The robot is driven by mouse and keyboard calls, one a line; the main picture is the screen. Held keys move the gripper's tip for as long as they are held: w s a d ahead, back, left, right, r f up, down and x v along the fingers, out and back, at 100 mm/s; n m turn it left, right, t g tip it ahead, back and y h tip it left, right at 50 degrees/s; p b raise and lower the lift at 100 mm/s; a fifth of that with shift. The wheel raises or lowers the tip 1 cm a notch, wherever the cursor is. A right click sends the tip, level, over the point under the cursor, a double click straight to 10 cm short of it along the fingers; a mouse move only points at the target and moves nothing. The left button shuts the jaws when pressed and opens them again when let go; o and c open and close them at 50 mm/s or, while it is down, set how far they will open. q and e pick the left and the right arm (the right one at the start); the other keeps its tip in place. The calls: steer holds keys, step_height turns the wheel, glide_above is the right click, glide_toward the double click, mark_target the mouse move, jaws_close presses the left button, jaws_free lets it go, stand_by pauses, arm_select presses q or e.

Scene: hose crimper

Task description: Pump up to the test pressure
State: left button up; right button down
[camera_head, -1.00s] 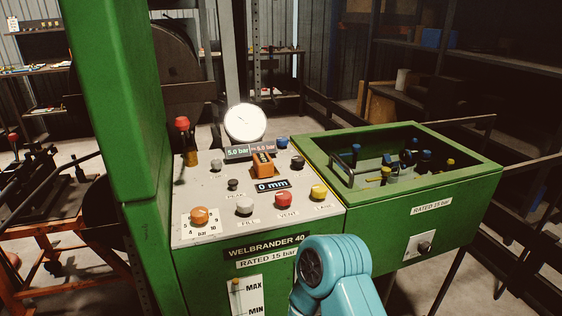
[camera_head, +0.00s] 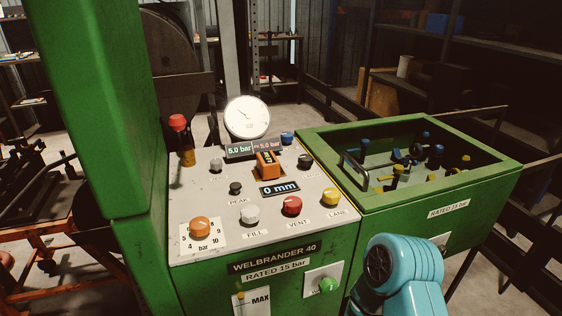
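The green crimper panel reads "WELBRANDER 40" and "RATED 15 bar". A round white gauge (camera_head: 247,117) stands at the back of the grey console (camera_head: 205,180); its needle is too small to read. An orange knob (camera_head: 200,227) sits on a bar scale at front left. A white FILL button (camera_head: 250,214), a red VENT button (camera_head: 291,205) and a yellow LANE button (camera_head: 331,196) line the front. A red-topped lever (camera_head: 178,122) stands upright at back left. Neither gripper shows; a teal link of my arm is at bottom right.
An open green box (camera_head: 440,190) with colored fittings and a handle adjoins the console's right. A green knob (camera_head: 328,285) on a white plate is on the front face. A tall green column (camera_head: 95,110) blocks the left. Dark shelves stand behind.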

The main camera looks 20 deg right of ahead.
arm_select(q)
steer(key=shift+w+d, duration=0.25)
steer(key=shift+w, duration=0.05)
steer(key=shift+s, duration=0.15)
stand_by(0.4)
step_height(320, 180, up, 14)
steer(key=p, duration=1.3)
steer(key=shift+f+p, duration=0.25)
steer(key=shift+p, duration=0.05)
